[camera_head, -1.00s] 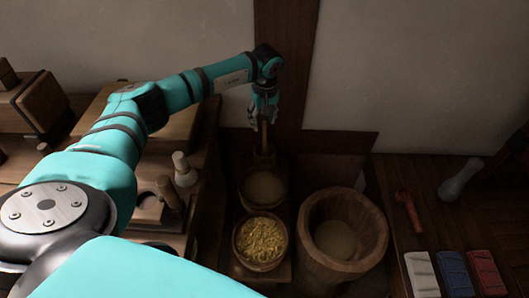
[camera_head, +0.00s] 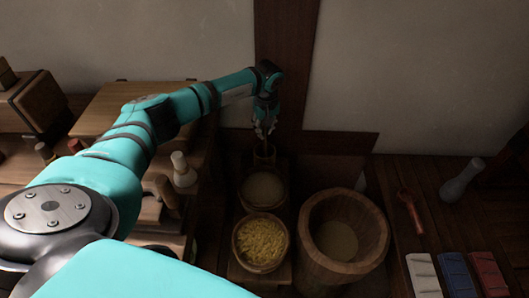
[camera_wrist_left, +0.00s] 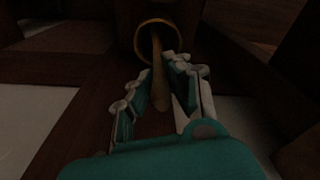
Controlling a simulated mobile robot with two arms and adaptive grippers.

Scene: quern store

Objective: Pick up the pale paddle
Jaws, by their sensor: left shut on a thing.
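The pale paddle (camera_wrist_left: 159,88) shows in the left wrist view as a slim tan shaft rising out of a round holder (camera_wrist_left: 142,38). Its lower end is hidden inside the holder. My left gripper (camera_wrist_left: 150,86) has its fingers on both sides of the shaft and is shut on it. In the head view my left gripper (camera_head: 265,131) is just above the same holder (camera_head: 264,157), by the back wall, and its fingers mostly hide the shaft. My right gripper is not in view.
In front of the holder stand a bowl of pale meal (camera_head: 264,188) and a bowl of yellow bits (camera_head: 261,242). A large wooden tub (camera_head: 311,255) is to the right. A shelf with wooden pieces (camera_head: 170,190) is to the left. The wall is close behind.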

